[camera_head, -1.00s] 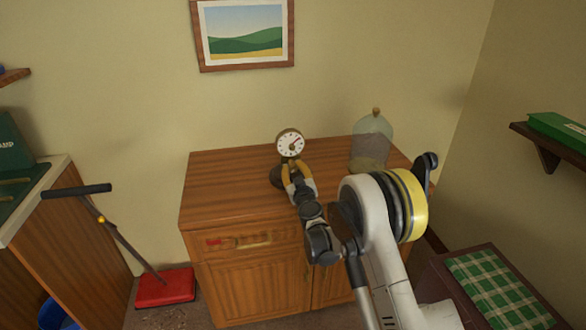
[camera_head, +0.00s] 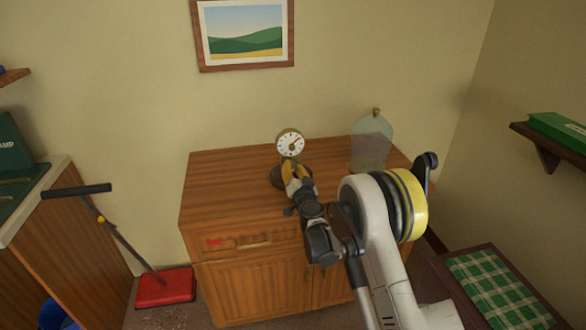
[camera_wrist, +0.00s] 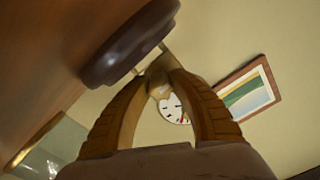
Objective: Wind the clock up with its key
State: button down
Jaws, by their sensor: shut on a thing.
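The clock (camera_head: 290,143) stands on the wooden cabinet, its round white dial facing me. Its dark round base (camera_head: 277,177) is partly behind my gripper. The dial also shows in the wrist view (camera_wrist: 170,107), between my fingers, with the dark brown base (camera_wrist: 130,43) at upper left. My gripper (camera_head: 296,168) is right in front of the clock, below the dial. In the wrist view its yellow-brown fingers (camera_wrist: 160,78) meet at the tips, shut on a small pale brass piece that looks like the key (camera_wrist: 158,92). The fingers hide most of it.
A clear glass dome (camera_head: 371,143) with a knob stands on the cabinet top (camera_head: 225,180), right of the clock. The top left of the clock is bare. A framed picture (camera_head: 245,35) hangs on the wall behind. A stool with a green checked cushion (camera_head: 495,285) is at lower right.

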jog(key=shift+m, duration=0.7)
jog(key=c, duration=1.1)
grip_release()
jog(key=v, duration=1.2)
